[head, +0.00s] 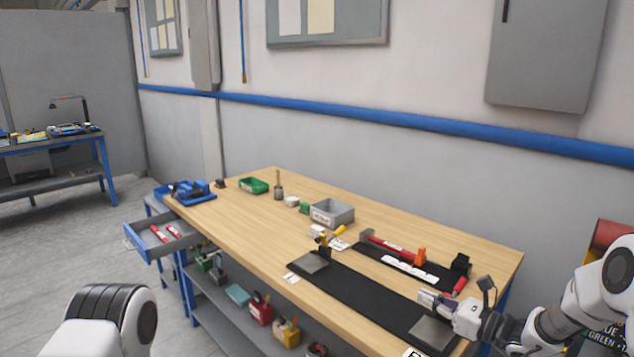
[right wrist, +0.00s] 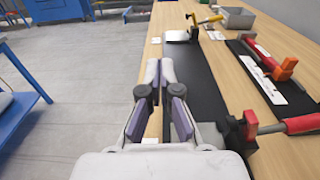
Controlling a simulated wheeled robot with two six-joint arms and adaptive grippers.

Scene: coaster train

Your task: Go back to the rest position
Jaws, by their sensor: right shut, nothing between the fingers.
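My right gripper (head: 430,299) is over the right part of the workbench (head: 250,225), near the long black mat (head: 350,291). In the right wrist view my right gripper (right wrist: 160,72) has its two fingertips close together, with nothing between them. It points along the bench's front edge, with the mat to its right. My left gripper is not in view; only a rounded white and black part of my left arm shows at the lower left of the head view.
Grey plates (head: 311,262) lie on the mat. Behind it are a red tool (head: 393,247), an orange block (head: 420,256) and a grey bin (head: 332,213). An open drawer (head: 160,246) juts out at the left. The floor (head: 60,230) left of the bench is clear.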

